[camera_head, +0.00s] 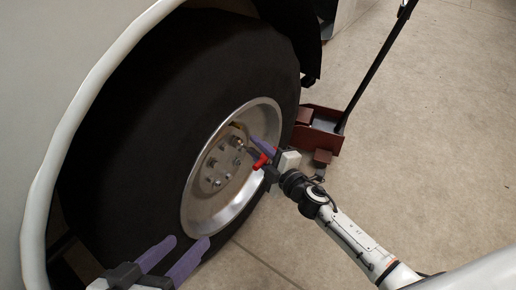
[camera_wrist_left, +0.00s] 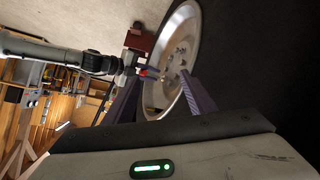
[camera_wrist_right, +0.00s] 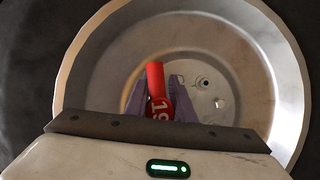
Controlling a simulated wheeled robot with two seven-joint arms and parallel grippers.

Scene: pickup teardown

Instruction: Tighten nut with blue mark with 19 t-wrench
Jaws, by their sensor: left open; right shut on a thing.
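The red 19 t-wrench (camera_head: 261,161) is at the wheel hub, held by my right gripper (camera_head: 266,151). In the right wrist view its red handle (camera_wrist_right: 155,77) and "19" label (camera_wrist_right: 160,110) show between the fingers. The wheel's metal rim (camera_head: 191,214) carries several nuts around its hub (camera_head: 215,172). Two nuts (camera_wrist_right: 202,82) show right of the wrench in the right wrist view. I cannot make out a blue mark, nor whether the wrench sits on a nut. My left gripper (camera_head: 187,246) is open and empty, low in front of the tire.
The black tire (camera_head: 130,110) sits under the white fender (camera_head: 45,170) on the left. A red floor jack (camera_head: 322,140) with a long dark handle (camera_head: 375,65) stands behind the wheel. The floor (camera_head: 420,130) to the right is clear. Shelving (camera_wrist_left: 60,78) shows in the left wrist view.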

